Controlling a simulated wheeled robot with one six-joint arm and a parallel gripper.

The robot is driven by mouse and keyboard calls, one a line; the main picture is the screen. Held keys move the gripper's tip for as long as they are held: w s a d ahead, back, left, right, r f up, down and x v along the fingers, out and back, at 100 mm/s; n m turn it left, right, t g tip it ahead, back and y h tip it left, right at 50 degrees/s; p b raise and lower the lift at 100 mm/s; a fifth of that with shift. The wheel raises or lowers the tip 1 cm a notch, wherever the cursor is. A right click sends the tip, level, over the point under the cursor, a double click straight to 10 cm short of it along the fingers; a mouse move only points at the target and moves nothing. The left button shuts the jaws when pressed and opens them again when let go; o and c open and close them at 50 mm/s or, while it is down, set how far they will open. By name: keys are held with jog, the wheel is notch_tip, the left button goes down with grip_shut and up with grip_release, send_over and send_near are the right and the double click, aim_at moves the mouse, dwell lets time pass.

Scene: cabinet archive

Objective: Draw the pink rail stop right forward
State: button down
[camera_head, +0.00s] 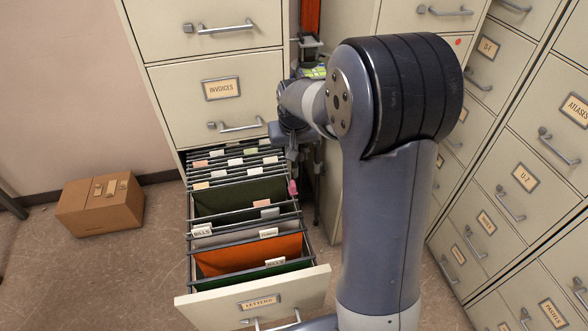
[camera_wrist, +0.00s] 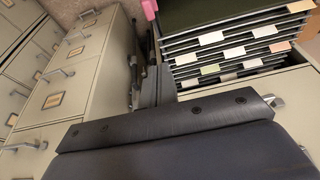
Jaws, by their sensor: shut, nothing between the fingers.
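The pink rail stop (camera_head: 292,187) sits on the right side rail of the open LETTERS drawer (camera_head: 258,303), beside the hanging folders. In the wrist view the pink rail stop (camera_wrist: 149,9) shows at the top edge, partly cut off. My gripper (camera_head: 292,168) points down at the drawer's right side, just behind the stop in the head view. In the wrist view the fingers of my gripper (camera_wrist: 153,80) appear apart from the stop.
Hanging folders (camera_head: 240,195) with tabs fill the drawer. The closed INVOICES drawer (camera_head: 222,92) is above. More cabinets (camera_head: 500,180) stand at the right, leaving a narrow gap beside the open drawer. A cardboard box (camera_head: 100,204) lies on the floor at left.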

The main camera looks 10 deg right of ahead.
aim_at(292, 181)
jog(key=x, duration=0.6)
jog(key=p+x, duration=0.1)
jog(key=x, duration=0.3)
jog(key=shift+w, duration=0.3)
jog(key=s+p, duration=0.1)
jog(key=s, duration=0.2)
jog(key=shift+r, duration=0.1)
jog(key=shift+s, duration=0.5)
jog(key=shift+s+f+b, duration=0.25)
jog(key=shift+s+b, duration=0.3)
jog(key=shift+s, duration=0.35)
jog(key=shift+s+r, duration=0.15)
